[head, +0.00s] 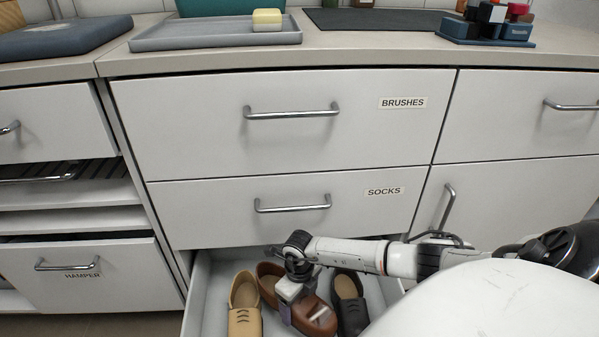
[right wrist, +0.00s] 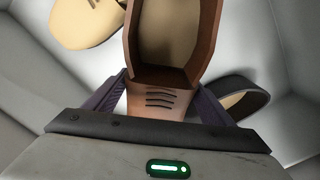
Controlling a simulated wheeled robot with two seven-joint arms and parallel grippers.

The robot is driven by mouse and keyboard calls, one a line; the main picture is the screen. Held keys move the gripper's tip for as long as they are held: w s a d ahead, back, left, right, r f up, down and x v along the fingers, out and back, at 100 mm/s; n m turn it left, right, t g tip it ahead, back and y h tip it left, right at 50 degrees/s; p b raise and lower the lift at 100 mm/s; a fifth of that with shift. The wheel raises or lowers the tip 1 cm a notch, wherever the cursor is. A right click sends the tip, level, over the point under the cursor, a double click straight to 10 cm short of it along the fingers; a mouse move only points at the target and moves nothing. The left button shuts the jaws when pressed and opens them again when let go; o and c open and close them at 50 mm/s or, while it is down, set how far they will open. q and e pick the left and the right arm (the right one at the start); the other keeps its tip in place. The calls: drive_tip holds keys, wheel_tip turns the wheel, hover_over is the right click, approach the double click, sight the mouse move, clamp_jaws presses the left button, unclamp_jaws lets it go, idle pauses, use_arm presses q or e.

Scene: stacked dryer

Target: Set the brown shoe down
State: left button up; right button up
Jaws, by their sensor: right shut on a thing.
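The brown shoe (head: 318,318) is inside the open bottom drawer (head: 200,290), between a tan shoe (head: 243,312) and a black shoe (head: 352,310). My right gripper (head: 292,303) reaches down over its middle. In the right wrist view, the gripper's purple fingers (right wrist: 160,105) press on both sides of the brown shoe (right wrist: 160,78) near its laces, with the opening facing up. I cannot tell whether its sole touches the drawer floor. The tan shoe (right wrist: 85,22) and black shoe (right wrist: 243,92) lie apart on either side. My left gripper is out of view.
The SOCKS drawer (head: 230,205) and BRUSHES drawer (head: 220,125) above are closed, with bar handles sticking out. A HAMPER drawer (head: 110,285) is at lower left. A grey tray (head: 170,40) with a yellow block (head: 267,20) sits on the counter.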

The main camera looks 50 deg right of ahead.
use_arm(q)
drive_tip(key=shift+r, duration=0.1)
use_arm(e)
drive_tip(key=shift+f, duration=0.1)
drive_tip(key=o, duration=1.5)
drive_tip(key=shift+c, duration=0.2)
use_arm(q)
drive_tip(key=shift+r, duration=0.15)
use_arm(e)
drive_tip(key=shift+r+p, duration=0.3)
drive_tip(key=shift+r, duration=0.05)
wheel_tip(320, 180, up, 7)
drive_tip(key=p, duration=0.3)
drive_tip(key=shift+p, duration=0.3)
drive_tip(key=shift+r, duration=0.5)
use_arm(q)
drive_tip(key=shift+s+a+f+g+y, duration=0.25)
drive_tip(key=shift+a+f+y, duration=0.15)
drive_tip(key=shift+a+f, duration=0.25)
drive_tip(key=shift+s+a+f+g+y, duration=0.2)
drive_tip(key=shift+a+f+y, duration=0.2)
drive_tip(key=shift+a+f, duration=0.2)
